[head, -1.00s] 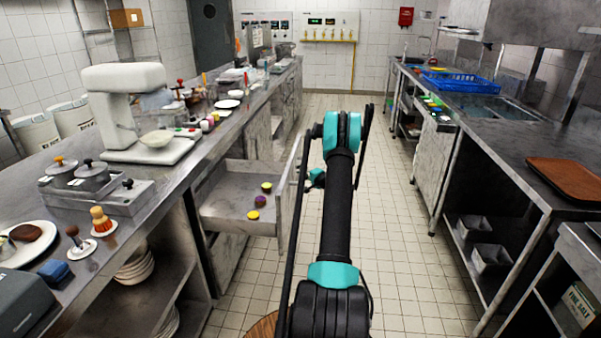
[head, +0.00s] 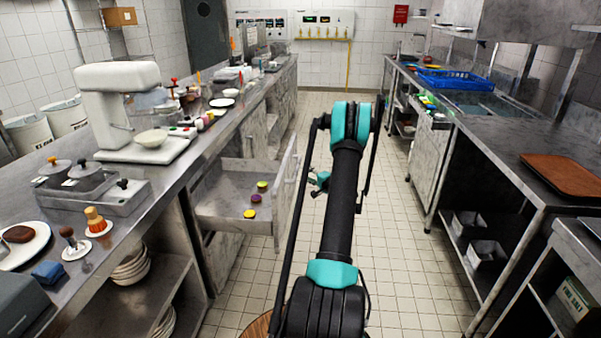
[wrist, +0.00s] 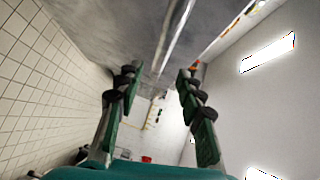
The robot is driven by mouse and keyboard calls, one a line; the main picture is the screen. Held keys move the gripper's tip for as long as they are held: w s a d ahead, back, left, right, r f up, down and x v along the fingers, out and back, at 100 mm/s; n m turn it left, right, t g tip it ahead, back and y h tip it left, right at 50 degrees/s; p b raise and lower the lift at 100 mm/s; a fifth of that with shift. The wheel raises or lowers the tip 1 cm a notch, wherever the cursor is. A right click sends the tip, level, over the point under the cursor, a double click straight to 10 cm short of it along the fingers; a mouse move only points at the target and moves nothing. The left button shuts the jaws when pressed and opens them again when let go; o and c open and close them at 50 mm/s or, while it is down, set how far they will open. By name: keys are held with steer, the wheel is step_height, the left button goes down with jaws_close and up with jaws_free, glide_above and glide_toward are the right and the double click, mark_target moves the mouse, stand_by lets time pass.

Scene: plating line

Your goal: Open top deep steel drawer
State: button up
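The deep steel drawer (head: 222,208) stands pulled out from under the left counter, its tall front panel (head: 285,192) facing the aisle. Small yellow and purple round pieces (head: 257,198) lie inside it. Part of my gripper (head: 320,182) shows small and teal just right of the drawer front, mostly hidden by my arm. In the wrist view my gripper (wrist: 160,84) has its two fingers spread wide with nothing between them. A grey steel surface lies past the fingertips in that view; I cannot tell whether anything touches.
The left counter (head: 222,112) holds a white mixer (head: 105,105), pans and plates. Open shelves with stacked bowls (head: 131,265) are below it. The right counter (head: 500,150) carries a brown tray (head: 563,175) and a blue crate (head: 455,79). The tiled aisle floor (head: 410,260) is clear.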

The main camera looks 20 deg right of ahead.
steer(key=shift+v, duration=2)
